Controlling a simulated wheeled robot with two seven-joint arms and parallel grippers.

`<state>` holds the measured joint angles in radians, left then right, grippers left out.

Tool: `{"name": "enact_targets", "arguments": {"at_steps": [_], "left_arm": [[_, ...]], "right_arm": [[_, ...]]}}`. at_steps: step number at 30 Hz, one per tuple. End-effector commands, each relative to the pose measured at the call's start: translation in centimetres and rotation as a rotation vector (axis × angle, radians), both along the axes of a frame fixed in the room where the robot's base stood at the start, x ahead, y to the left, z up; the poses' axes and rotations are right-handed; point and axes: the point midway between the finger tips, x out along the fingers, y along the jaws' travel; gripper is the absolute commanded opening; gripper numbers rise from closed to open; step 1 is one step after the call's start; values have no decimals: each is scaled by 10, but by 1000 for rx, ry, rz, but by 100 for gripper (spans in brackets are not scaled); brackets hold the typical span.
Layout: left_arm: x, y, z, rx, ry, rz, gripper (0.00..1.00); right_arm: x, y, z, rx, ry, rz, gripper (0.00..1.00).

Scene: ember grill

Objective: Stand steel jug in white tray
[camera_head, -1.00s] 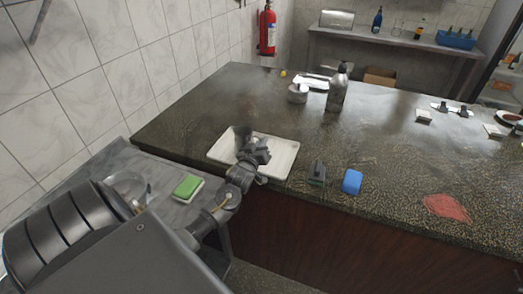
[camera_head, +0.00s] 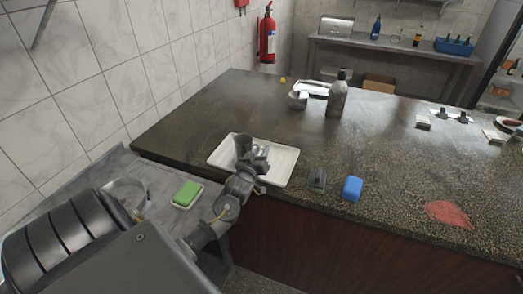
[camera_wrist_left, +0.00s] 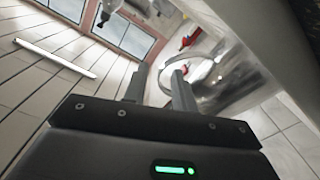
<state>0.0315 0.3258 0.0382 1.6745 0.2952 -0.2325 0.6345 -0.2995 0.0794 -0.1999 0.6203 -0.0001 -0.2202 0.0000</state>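The white tray (camera_head: 279,177) lies on the near left part of the dark stone counter. My left gripper (camera_head: 254,159) is over the tray and shut on the steel jug (camera_head: 242,144), a small grey metal vessel. The jug is over the tray's left part; the gripper partly hides its lower end, and I cannot tell whether it touches the tray. In the left wrist view, the two fingers (camera_wrist_left: 159,88) stand a little apart at the jug's curved handle, with the shiny jug body (camera_wrist_left: 238,82) to the right. My right gripper is not in view.
A dark grey block (camera_head: 317,179) and a blue block (camera_head: 352,188) sit right of the tray. A metal bottle (camera_head: 337,98) and a small bowl (camera_head: 298,101) stand farther back. A green sponge (camera_head: 187,193) lies on the left side table. The counter's middle is mostly clear.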

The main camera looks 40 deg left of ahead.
Motion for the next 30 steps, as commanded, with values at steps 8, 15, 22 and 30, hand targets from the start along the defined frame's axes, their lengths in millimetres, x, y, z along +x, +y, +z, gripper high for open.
{"name": "enact_targets", "arguments": {"at_steps": [8,15,22,30], "left_arm": [[-55,-20,5,-2,4,0,27],[-92,-33,2,-1,2,1,27],[-103,-38,1,0,-1,0,27],[-103,-38,1,0,-1,0,27]], "right_arm": [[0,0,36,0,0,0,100],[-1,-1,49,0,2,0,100],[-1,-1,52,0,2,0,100],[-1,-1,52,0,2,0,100]]}}
